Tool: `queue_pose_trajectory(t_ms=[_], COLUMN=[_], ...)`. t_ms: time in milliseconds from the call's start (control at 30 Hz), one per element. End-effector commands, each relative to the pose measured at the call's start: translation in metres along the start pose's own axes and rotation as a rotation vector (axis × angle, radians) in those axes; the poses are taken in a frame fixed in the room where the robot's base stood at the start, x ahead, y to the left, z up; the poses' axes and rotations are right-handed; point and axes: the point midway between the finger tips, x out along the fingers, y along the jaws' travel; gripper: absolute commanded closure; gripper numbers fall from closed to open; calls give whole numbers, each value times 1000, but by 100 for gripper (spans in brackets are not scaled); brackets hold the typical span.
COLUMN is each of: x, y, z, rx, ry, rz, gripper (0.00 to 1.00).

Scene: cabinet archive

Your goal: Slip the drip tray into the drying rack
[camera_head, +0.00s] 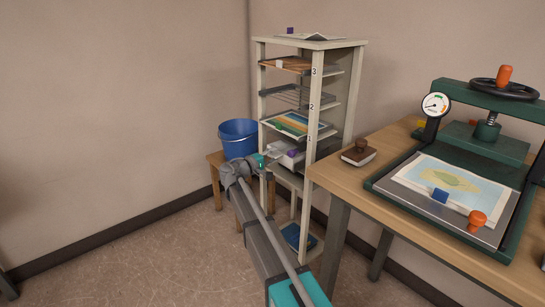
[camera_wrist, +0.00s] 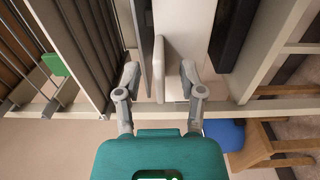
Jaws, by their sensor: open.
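The drying rack (camera_head: 357,80) is a tall pale frame with shelves numbered 1 to 3, in the head view's middle. A pale, flat piece (camera_head: 292,158) lies at the level below shelf 1, partly hidden by a post and my gripper; it appears to be the drip tray, though I cannot be sure. My gripper (camera_head: 264,162) is at the rack's front left, at that level. In the wrist view my gripper (camera_wrist: 160,88) is open, its fingers either side of a white upright edge (camera_wrist: 160,65). Contact cannot be told.
A blue bucket (camera_head: 239,138) stands on a small wooden stool (camera_head: 216,159) behind my arm. The floor (camera_head: 150,255) at left is clear.

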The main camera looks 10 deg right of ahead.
Motion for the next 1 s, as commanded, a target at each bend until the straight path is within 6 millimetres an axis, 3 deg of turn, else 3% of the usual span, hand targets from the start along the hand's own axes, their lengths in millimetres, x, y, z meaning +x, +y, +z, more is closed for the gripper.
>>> queue_pose_trajectory(t_ms=[567, 1000], x=[-1, -21], y=[0, 0], z=[0, 0], rx=[0, 0], ry=[0, 1], rz=[0, 0], gripper=[49, 49])
